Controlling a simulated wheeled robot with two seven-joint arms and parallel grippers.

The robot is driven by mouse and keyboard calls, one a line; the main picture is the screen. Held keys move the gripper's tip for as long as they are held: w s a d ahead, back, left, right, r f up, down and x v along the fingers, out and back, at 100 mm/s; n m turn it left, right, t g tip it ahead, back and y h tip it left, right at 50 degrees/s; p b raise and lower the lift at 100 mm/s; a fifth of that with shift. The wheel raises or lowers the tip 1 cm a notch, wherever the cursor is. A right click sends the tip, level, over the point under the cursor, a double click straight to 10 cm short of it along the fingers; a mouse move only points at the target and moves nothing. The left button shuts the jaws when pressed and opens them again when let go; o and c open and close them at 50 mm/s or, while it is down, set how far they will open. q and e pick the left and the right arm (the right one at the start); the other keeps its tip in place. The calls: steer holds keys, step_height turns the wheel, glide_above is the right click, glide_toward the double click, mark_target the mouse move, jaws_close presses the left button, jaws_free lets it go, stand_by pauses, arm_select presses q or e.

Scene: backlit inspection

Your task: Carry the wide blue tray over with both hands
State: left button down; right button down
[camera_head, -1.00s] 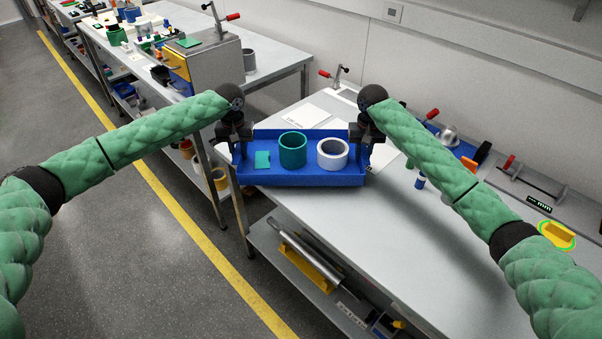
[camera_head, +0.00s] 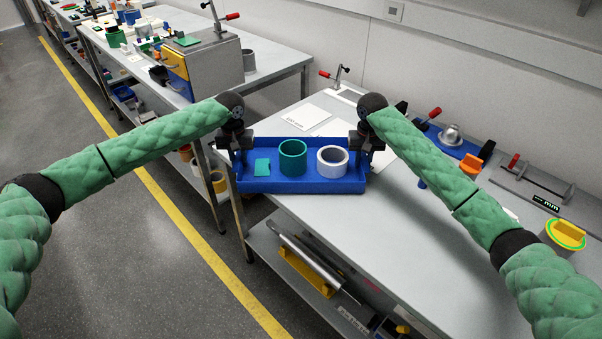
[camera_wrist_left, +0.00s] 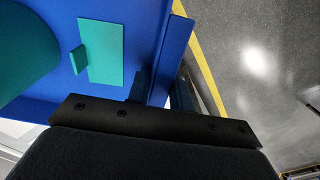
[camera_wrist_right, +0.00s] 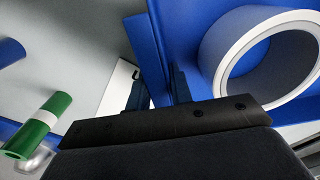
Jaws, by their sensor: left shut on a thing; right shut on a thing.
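The wide blue tray (camera_head: 301,187) is level in the head view, near the left end of the grey workbench, and its left end reaches past the bench edge. A teal ring (camera_head: 292,158), a white ring (camera_head: 332,161) and a flat teal piece (camera_head: 262,167) sit in it. My left gripper (camera_head: 238,157) is shut on the left wall, which also shows in the left wrist view (camera_wrist_left: 172,50). My right gripper (camera_head: 363,157) is shut on the right wall, also seen in the right wrist view (camera_wrist_right: 150,55). I cannot tell whether the underside touches the bench.
The bench (camera_head: 400,235) is clear in front and right of the tray. A white sheet (camera_head: 304,117) lies behind it. Fixtures and a yellow part (camera_head: 566,233) stand along the right. Another bench with a grey box (camera_head: 210,68) is at the back left, beyond an aisle.

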arm_select(q)
steer(key=c, duration=1.3)
jaws_free()
steer(key=shift+a, duration=0.1)
arm_select(e)
steer(key=c, duration=1.3)
jaws_free()
steer(key=shift+d, duration=0.1)
arm_select(q)
steer(key=shift+o, duration=0.2)
arm_select(e)
steer(key=shift+o, duration=0.2)
arm_select(q)
steer(key=shift+r, duration=0.4)
arm_select(e)
steer(key=shift+r, duration=0.5)
arm_select(q)
step_height(320, 180, up, 11)
arm_select(e)
step_height(320, 180, up, 11)
